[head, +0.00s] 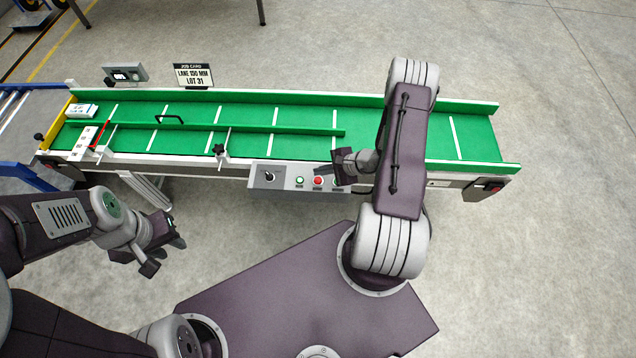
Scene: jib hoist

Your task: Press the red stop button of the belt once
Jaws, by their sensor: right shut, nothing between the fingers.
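The red stop button (318,181) is on a grey control box (284,182) on the near side of the green belt (270,148). A green button (299,180) and a black knob (269,177) sit to its left on the same box. My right gripper (322,171) is shut and empty, its tip close to the red button. I cannot tell from this view whether it touches the button. My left gripper (165,254) is open and empty, left of the box and nearer to me.
A guide rail (290,131) runs along the belt. White boxes (84,143) lie at the belt's left end. A job card (193,75) and a small display (125,73) stand behind it. Floor on the right is clear.

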